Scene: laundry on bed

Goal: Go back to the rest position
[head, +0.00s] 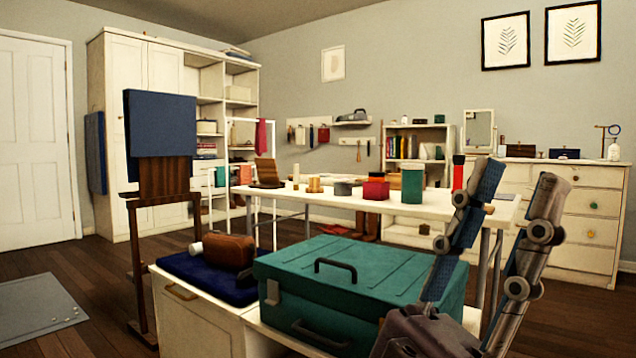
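No bed shows in this view.
The green case with a dark handle stands close in front, beside a brown pouch (229,251) on a navy cushion (200,275). A wooden stand (135,250) is at left. Behind are a white wardrobe (130,130) and a dresser (595,215). Floor at left is mostly clear.

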